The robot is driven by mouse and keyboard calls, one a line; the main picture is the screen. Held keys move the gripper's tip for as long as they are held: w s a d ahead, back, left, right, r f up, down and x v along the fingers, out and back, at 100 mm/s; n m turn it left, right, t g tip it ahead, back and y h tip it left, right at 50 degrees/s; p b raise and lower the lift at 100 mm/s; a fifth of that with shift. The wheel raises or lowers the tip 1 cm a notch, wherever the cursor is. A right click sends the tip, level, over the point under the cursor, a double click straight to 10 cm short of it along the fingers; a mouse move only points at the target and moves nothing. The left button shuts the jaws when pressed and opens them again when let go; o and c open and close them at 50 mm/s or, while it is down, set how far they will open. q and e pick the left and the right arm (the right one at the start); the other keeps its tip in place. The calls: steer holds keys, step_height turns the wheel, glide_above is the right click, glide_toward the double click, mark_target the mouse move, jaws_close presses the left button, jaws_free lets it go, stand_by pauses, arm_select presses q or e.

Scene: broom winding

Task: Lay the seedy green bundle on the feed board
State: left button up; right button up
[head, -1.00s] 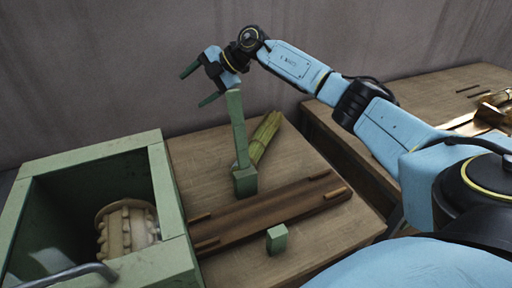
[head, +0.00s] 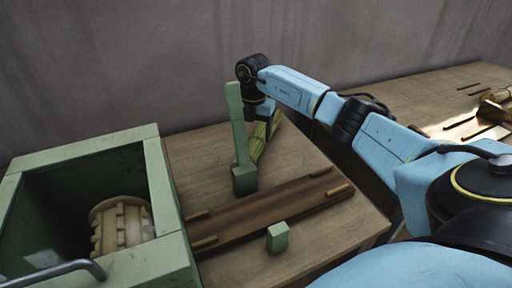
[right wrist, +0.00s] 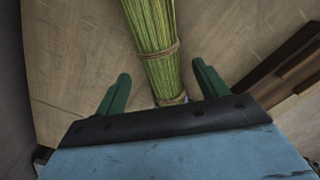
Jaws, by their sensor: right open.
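The green bundle (head: 258,143), long and stalky, lies on the wooden table behind the green post. The right wrist view shows its stalks (right wrist: 152,28) with a tie around them. My right gripper (head: 265,116) is over the bundle's far part, partly hidden by the post. In the right wrist view my right gripper (right wrist: 162,78) is open, its two green fingers on either side of the bundle, with gaps between. The dark brown feed board (head: 265,212) lies bare in front of the post, with small wooden strips at its ends. My left gripper is out of view.
The upright green post (head: 239,130) stands between the bundle and the feed board. A small green block (head: 277,238) is at the board's near edge. A green box (head: 160,180) with a pale toothed drum (head: 122,225) is at left. Another table (head: 440,95) stands at right.

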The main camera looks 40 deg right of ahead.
mark_target(254, 142)
steer(key=shift+f+b, duration=0.7)
steer(key=shift+f, duration=2.2)
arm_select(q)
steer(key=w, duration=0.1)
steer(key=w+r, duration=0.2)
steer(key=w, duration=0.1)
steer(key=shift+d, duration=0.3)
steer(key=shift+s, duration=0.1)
arm_select(e)
steer(key=c, duration=1.1)
steer(key=shift+r, duration=0.1)
steer(key=shift+c, duration=0.2)
